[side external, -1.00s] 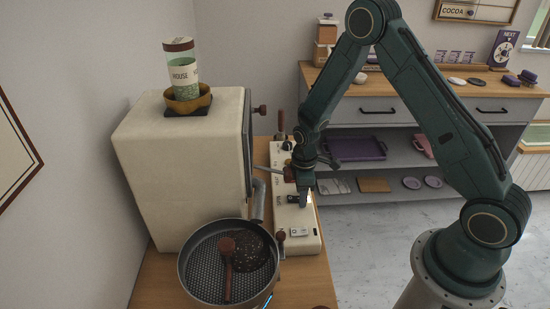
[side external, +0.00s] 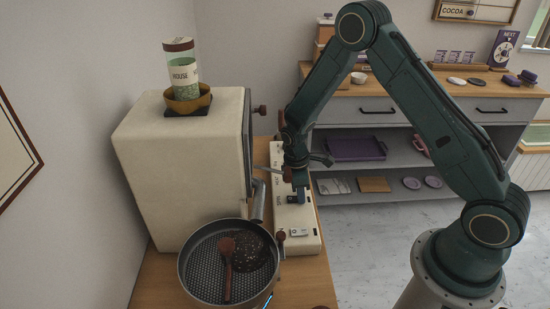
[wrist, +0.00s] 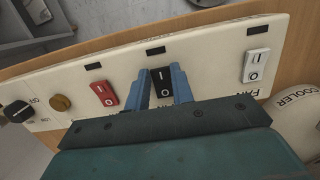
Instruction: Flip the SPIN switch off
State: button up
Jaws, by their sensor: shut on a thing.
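The SPIN switch is a black rocker marked I and O (wrist: 162,82) on the cream control panel (wrist: 205,55). In the wrist view it lies between the two blue fingers of my gripper (wrist: 162,72), which is shut on it. Its lower part is close to the gripper body. I cannot tell which end is pressed in. In the side view my gripper (side external: 301,195) points down at the panel beside the SPIN label (side external: 279,199), and the switch is partly hidden there.
In the wrist view a red rocker (wrist: 104,93), an amber round part (wrist: 61,103) and a black knob (wrist: 18,111) sit left; a white fan rocker (wrist: 256,66) sits right. The roasting pan (side external: 184,270) and cream machine (side external: 185,160) stand left of the panel.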

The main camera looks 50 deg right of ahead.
jog(key=o, duration=1)
jog(key=shift+s+d+f+t+y, duration=0.1)
jog(key=shift+d+t+y, duration=0.05)
jog(key=shift+t+y, duration=0.15)
jog(key=shift+s, duration=0.1)
jog(key=shift+r, duration=0.25)
notch_tip(320, 180, up, 14)
jog(key=shift+s+a+r+m+t, duration=0.65)
jog(key=shift+s+r, duration=0.95)
jog(key=shift+r, duration=0.85)
jog(key=shift+s+a+r+m+t, duration=0.45)
jog(key=shift+s+r+m, duration=0.35)
jog(key=shift+s+r, duration=1.25)
jog(key=shift+s+a+r+m+t, duration=0.65)
jog(key=shift+s+r, duration=0.55)
jog(key=shift+r, duration=1.65)
